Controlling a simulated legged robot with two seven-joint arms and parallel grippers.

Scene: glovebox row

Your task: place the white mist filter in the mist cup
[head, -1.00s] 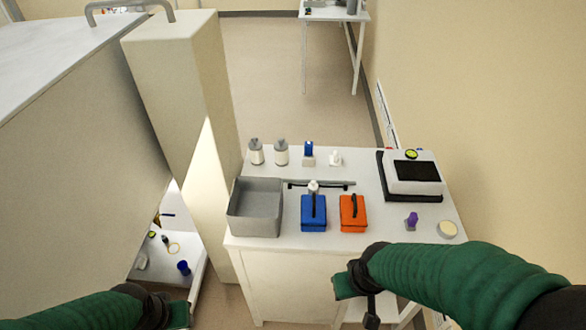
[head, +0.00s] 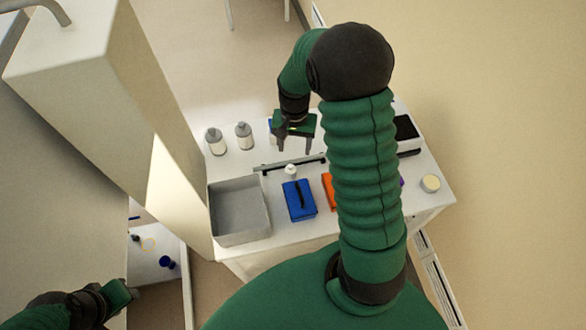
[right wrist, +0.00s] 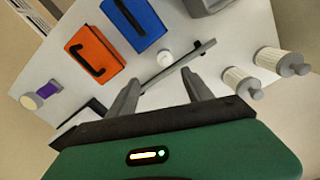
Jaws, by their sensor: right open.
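A small white round-topped piece (head: 290,170) stands behind the blue case (head: 300,200) on the white table; I cannot tell whether it is the white mist filter. It also shows in the right wrist view (right wrist: 164,58), beside a dark rail. I cannot make out which item is the mist cup. My right gripper (head: 295,147) is open and empty above the back of the table. In the right wrist view, its fingers (right wrist: 161,76) point toward the rail and white piece, with nothing between them. My left gripper (head: 122,294) is at the lower left, its jaws unclear.
A grey bin (head: 239,209) stands at the table's left. An orange case (right wrist: 95,58) is next to the blue one. Two grey-white bottles (head: 216,141) (head: 243,135) stand at the back. A cream round piece (head: 430,184) is at right. A tall pillar (head: 120,120) rises at left.

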